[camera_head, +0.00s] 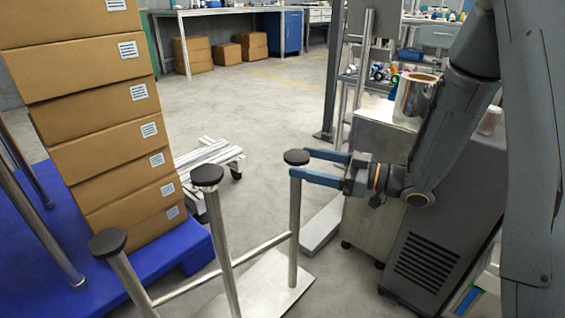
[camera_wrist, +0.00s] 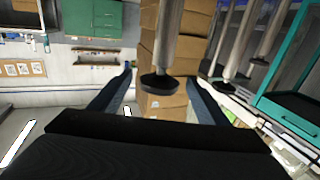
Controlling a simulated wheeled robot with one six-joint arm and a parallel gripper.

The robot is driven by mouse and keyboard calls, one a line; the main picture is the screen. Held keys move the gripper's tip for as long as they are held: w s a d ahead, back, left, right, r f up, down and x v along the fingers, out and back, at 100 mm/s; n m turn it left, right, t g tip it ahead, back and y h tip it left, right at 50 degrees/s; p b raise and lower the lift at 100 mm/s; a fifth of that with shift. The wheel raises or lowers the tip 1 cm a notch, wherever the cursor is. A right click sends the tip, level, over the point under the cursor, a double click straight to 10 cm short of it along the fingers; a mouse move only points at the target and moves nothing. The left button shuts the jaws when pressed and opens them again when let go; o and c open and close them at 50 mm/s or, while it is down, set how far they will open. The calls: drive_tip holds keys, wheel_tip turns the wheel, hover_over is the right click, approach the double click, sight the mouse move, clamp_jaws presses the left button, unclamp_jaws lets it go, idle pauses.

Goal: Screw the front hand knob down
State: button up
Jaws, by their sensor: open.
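Three metal posts with round black knobs stand on a metal base frame in the head view. The knobs are a far one (camera_head: 297,157), a middle one (camera_head: 207,175) and a near one (camera_head: 108,242). I cannot tell by label which is the front hand knob. My gripper (camera_head: 303,164) is open, reaching from the right, with its blue-grey fingers at the far post just under or level with its knob. In the wrist view, which looks upside down, that knob (camera_wrist: 159,85) and its post (camera_wrist: 168,40) show between the spread fingers (camera_wrist: 162,90). Contact cannot be told.
A stack of cardboard boxes (camera_head: 110,120) stands on a blue pallet (camera_head: 195,244) at left. A grey cabinet (camera_head: 380,220) with a steel cup (camera_head: 413,97) stands at right, close under my arm. Open floor (camera_head: 260,105) lies behind the posts.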

drive_tip(key=b+x, duration=0.2)
drive_tip(key=x, duration=0.5)
drive_tip(key=c, duration=1)
